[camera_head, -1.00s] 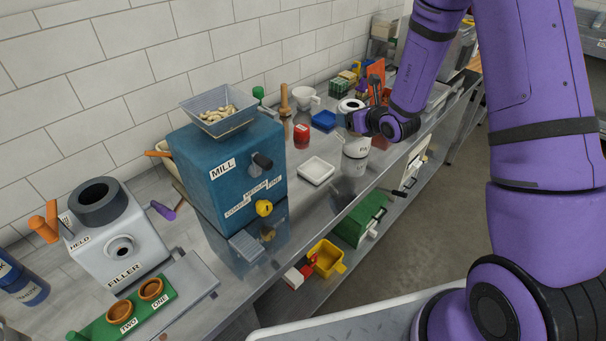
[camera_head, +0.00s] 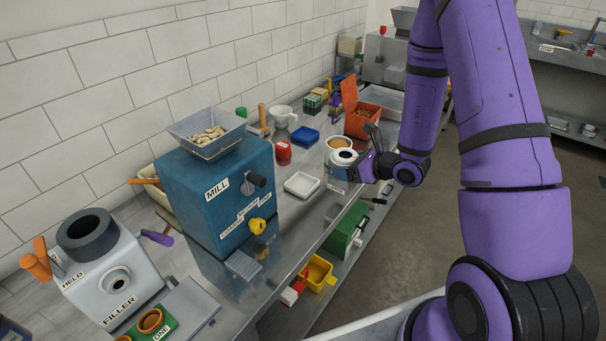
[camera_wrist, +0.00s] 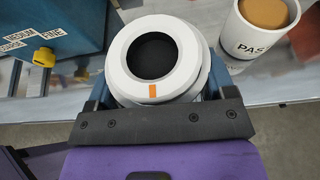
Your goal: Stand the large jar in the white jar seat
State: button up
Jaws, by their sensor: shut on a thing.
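My gripper (camera_head: 362,170) is shut on the large jar, which has a thick white ring top (camera_head: 343,157) around a dark round opening. In the wrist view, the jar's white ring (camera_wrist: 178,82) with an orange mark sits between the fingers and looks upright. The gripper hides much of the jar's body, and I cannot tell whether its base touches the bench. A shallow white square piece with a raised rim (camera_head: 301,185), apparently the jar seat, lies empty on the bench, left of the held jar.
A white tub (camera_wrist: 247,45) with tan contents and a label starting "PAS" stands close beside the held jar. The blue mill (camera_head: 212,195) stands left of the white square piece. A red jar (camera_head: 283,153), a blue tray (camera_head: 304,136) and an orange bin (camera_head: 362,120) stand farther back.

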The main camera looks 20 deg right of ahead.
jog(key=shift+s+a+r+x, duration=0.1)
jog(key=shift+s+a+x, duration=0.2)
jog(key=shift+x, duration=1.95)
jog(key=shift+s+a+r+x, duration=0.15)
jog(key=shift+a+x, duration=0.3)
jog(key=shift+x, duration=1.8)
jog(key=shift+s+a+r+x, duration=0.1)
jog(key=shift+s+a+x, duration=0.2)
jog(key=shift+x, duration=2)
jog(key=shift+w+f, duration=0.1)
jog(key=o, duration=1)
